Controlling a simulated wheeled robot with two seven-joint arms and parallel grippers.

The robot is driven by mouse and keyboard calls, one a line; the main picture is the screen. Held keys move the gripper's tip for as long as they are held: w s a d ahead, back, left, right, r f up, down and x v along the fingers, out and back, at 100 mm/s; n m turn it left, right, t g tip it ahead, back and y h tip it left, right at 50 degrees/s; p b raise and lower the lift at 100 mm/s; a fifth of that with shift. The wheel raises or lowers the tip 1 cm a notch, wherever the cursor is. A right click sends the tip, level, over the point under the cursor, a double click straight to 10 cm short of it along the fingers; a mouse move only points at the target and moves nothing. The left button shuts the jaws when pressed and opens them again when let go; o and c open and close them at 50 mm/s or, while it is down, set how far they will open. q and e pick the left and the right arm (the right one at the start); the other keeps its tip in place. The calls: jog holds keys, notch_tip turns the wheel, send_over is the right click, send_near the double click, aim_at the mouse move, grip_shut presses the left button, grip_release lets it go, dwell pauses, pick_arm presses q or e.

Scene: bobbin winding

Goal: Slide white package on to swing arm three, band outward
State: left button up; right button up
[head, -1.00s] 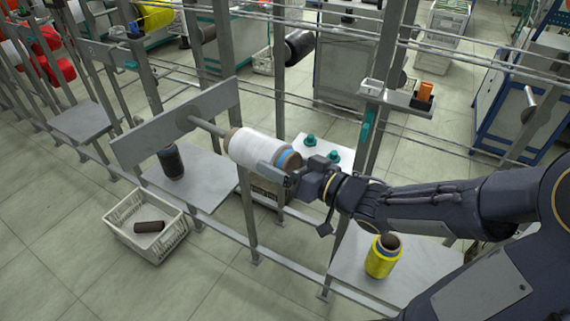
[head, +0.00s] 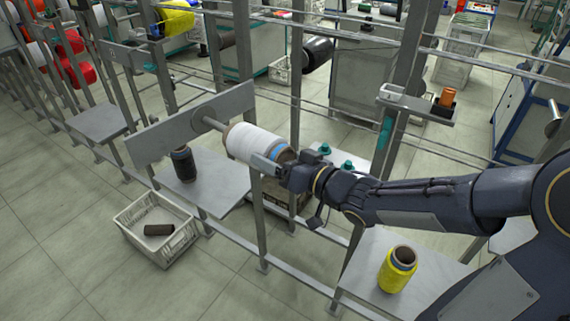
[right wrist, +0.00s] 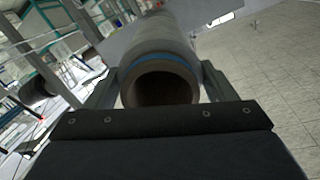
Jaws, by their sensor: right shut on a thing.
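The white package (head: 252,143) is in line with a grey swing arm peg (head: 213,123) that sticks out from a slanted grey plate (head: 160,137). The package's far end meets the peg, and the peg seems to run into its core. A blue band (head: 281,154) circles its near end, away from the plate. My right gripper (head: 277,168) is shut on this banded end. In the right wrist view the fingers stand on both sides of the package (right wrist: 160,45), its hollow brown core facing the camera. How far the peg reaches inside is hidden. My left gripper is out of view.
A dark package (head: 183,163) stands on a shelf below the plate. A yellow package (head: 397,270) stands on a shelf at the lower right. A white crate (head: 160,255) with a brown tube is on the floor. Frame posts and rails surround the arm.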

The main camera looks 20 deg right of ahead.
jog(key=shift+w+a, duration=0.1)
jog(key=shift+w, duration=0.05)
jog(key=shift+b+x, duration=1.25)
jog(key=shift+x, duration=1.8)
jog(key=shift+b+x, duration=0.35)
jog(key=shift+x, duration=0.5)
jog(key=shift+b+x, duration=0.4)
jog(key=shift+x, duration=0.9)
jog(key=shift+f+b, duration=0.45)
jog(key=shift+b, duration=0.05)
jog(key=o, duration=1.5)
jog(key=shift+c, duration=0.2)
